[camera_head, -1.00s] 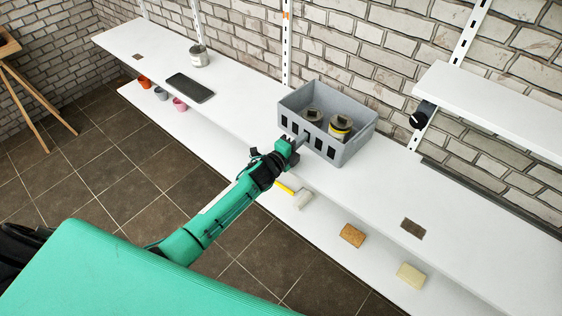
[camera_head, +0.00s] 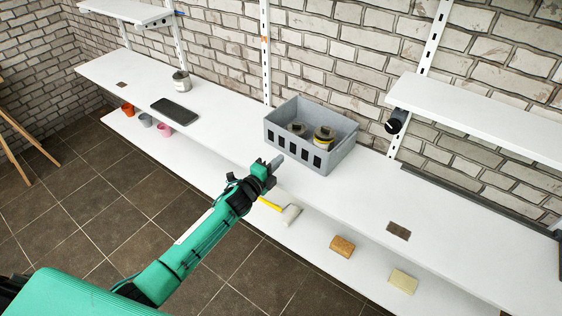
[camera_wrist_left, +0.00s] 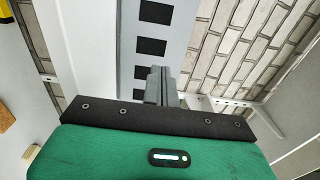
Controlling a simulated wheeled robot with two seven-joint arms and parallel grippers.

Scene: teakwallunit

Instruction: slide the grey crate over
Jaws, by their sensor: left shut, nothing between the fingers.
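The grey crate (camera_head: 342,155) stands on the upper white shelf against the brick wall, with dark square openings along its front. Two cans or jars (camera_head: 322,137) stand inside it. My left gripper (camera_head: 277,161) is shut and empty, just in front of the crate's lower left front. In the left wrist view the shut fingers (camera_wrist_left: 161,86) point toward the crate's slotted wall (camera_wrist_left: 170,30); a touch cannot be made out. My right gripper is not in view.
The upper shelf (camera_head: 350,205) is bare right of the crate except for a small brown square (camera_head: 398,230). A dark tablet (camera_head: 174,109) and a can (camera_head: 181,81) stand left. A mallet (camera_head: 289,214) and sponges (camera_head: 342,246) lie on the lower shelf.

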